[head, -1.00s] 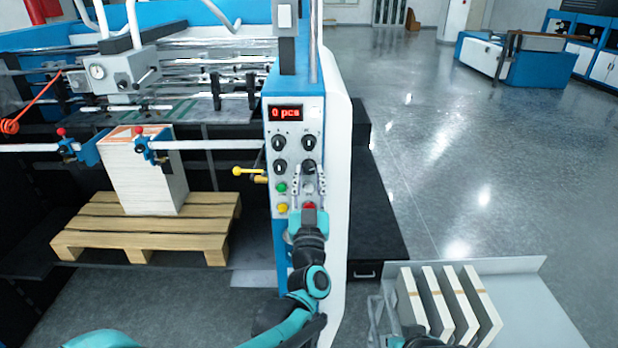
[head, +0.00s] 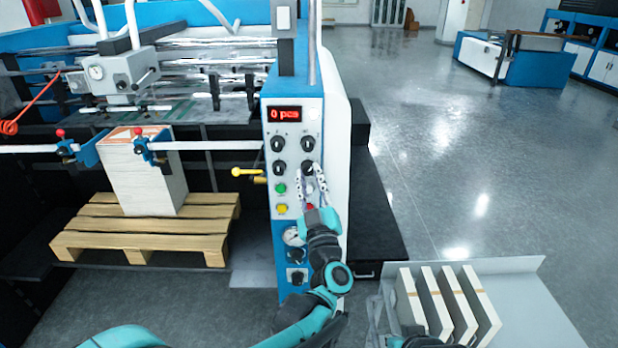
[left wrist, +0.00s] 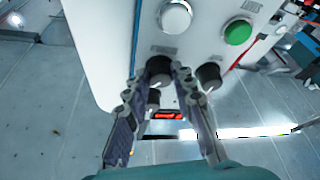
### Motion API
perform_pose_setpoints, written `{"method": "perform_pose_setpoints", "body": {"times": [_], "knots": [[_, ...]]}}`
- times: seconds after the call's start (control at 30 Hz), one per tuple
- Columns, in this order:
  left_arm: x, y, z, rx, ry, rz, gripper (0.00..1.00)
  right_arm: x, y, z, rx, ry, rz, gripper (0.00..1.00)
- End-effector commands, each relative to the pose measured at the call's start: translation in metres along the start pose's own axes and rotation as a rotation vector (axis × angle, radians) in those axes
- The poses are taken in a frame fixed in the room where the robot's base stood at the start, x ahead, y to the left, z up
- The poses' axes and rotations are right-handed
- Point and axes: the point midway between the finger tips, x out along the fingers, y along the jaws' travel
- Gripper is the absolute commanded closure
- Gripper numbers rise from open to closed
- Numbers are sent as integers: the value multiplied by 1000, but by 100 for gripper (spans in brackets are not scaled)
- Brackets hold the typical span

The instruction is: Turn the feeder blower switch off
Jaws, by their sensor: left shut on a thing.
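The control panel (head: 293,140) on the blue and white machine carries black rotary knobs in two columns under a red display reading "0 pcs". My left gripper (head: 309,177) is at the second-row right knob (head: 308,167), its fingers reaching up from below. In the left wrist view, the gripper (left wrist: 157,82) is shut on this black knob (left wrist: 159,67), a fingertip on each side. The labels are too small to read, so I cannot tell which switch is the feeder blower. Part of my right arm shows at the bottom edge; its jaw state is unclear.
A green button (head: 280,188) and a yellow button (head: 281,208) sit left of my gripper. A gauge (head: 293,236) and more knobs are lower. A yellow handle (head: 247,172) juts out at left. A paper stack (head: 145,175) stands on a pallet (head: 140,240).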

Motion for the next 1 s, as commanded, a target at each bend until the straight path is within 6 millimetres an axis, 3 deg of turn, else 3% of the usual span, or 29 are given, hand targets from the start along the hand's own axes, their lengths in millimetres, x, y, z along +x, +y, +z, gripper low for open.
{"method": "perform_pose_setpoints", "body": {"times": [0.5,1.0], "knots": [[1,6,-2,-411,-1,-170,100,-15,0,-10,0,0,0,100],[1,6,-2,-581,0,-241,100,-21,0,-15,0,0,0,100]]}}
